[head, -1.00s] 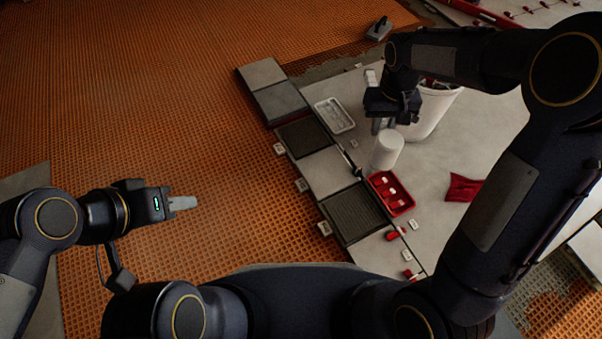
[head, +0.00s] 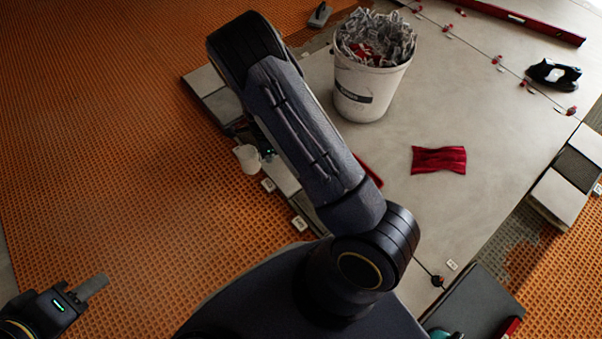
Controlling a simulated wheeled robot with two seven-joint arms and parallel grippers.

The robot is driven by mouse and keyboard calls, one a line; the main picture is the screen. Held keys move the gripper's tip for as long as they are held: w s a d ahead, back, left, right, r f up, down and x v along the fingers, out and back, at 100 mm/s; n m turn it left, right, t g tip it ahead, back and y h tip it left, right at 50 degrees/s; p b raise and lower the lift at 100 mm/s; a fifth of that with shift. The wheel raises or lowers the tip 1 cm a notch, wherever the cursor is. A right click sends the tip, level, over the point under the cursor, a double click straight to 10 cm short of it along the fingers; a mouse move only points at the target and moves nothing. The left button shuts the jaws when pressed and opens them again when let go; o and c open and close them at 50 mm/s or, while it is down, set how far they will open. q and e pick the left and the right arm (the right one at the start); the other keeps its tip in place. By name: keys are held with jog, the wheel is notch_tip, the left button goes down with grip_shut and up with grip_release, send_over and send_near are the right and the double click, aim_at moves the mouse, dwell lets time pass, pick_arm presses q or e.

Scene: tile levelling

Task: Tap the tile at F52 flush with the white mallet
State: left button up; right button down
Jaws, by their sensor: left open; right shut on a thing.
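The white mallet's head (head: 247,158) shows just left of my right forearm, over the edge between the tile row and the orange mat. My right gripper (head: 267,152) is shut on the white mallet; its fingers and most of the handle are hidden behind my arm. The row of grey tiles (head: 222,103) is largely covered by my arm. Small white tags (head: 299,223) stand along its left edge, too small to read, so I cannot tell which tile is F52. My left gripper (head: 92,288) is open and empty above the orange mat at lower left.
A white bucket (head: 350,103) of grey shreds stands on the pale floor behind my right arm. A red cloth (head: 438,160) lies to its right. A red level (head: 530,22) and a black suction tool (head: 553,73) lie farther back. The orange mat (head: 130,150) is clear.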

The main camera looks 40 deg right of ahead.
jog(key=s+d+f+m+b, duration=0.2)
jog(key=d+f+m, duration=0.1)
jog(key=f, duration=0.4)
jog(key=s+d+f+m+b, duration=0.1)
jog(key=d+f+m+b, duration=0.1)
jog(key=f+m, duration=0.4)
jog(key=s+d+f+m+b, duration=0.2)
jog(key=d+f+m, duration=0.1)
jog(key=f, duration=0.6)
jog(key=shift+s+d+f+m+b, duration=0.3)
jog(key=shift+d+f+m, duration=0.1)
jog(key=shift+m, duration=0.5)
jog(key=shift+r+p, duration=0.3)
jog(key=shift+r, duration=0.1)
notch_tip(320, 180, up, 4)
jog(key=p, duration=0.2)
jog(key=shift+f+p, duration=0.1)
jog(key=shift+p, duration=0.25)
